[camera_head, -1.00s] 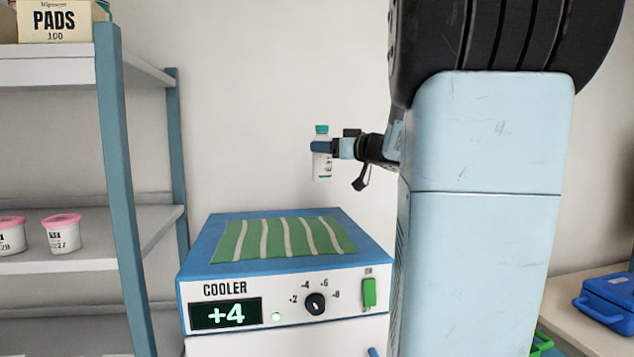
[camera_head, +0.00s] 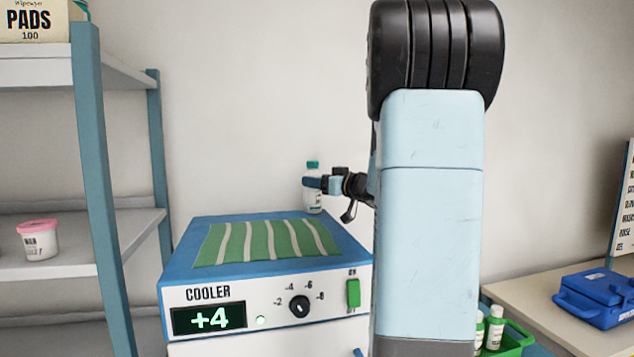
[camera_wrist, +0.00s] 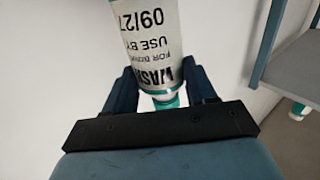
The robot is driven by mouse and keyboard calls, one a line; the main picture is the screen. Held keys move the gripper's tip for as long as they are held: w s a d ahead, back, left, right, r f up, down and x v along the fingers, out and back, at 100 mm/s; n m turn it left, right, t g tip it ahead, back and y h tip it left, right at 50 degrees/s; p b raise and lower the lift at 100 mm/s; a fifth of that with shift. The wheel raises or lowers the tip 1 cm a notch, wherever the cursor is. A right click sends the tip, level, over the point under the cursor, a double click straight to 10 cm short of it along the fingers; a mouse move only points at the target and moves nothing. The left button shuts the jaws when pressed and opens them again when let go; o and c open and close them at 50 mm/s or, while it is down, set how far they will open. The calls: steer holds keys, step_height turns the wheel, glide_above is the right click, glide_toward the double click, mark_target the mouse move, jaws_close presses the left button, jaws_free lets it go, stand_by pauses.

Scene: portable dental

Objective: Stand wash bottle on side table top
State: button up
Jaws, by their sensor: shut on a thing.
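The wash bottle (camera_head: 315,201) is small and white with a green cap and dark print. My gripper (camera_head: 314,183) is shut around its upper part and holds it upright, just above the cooler's far edge in the picture. I cannot tell how far it is from the cooler. In the wrist view the bottle (camera_wrist: 152,45) sits between the two blue fingers, its printed label large and its green cap towards the palm. A pale table top (camera_head: 528,302) at the right may be the side table; my arm hides its left part.
A blue cooler (camera_head: 350,247) with a green striped cloth (camera_head: 265,243) stands in front. A shelf unit (camera_head: 98,160) with a pink-lidded tub (camera_head: 39,241) is at left. A blue case (camera_head: 597,297) and a green caddy (camera_head: 513,337) with bottles are at right. Bare table shows between them.

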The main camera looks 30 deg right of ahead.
steer(key=o, duration=1.2)
steer(key=shift+o, duration=0.2)
steer(key=shift+r, duration=0.1)
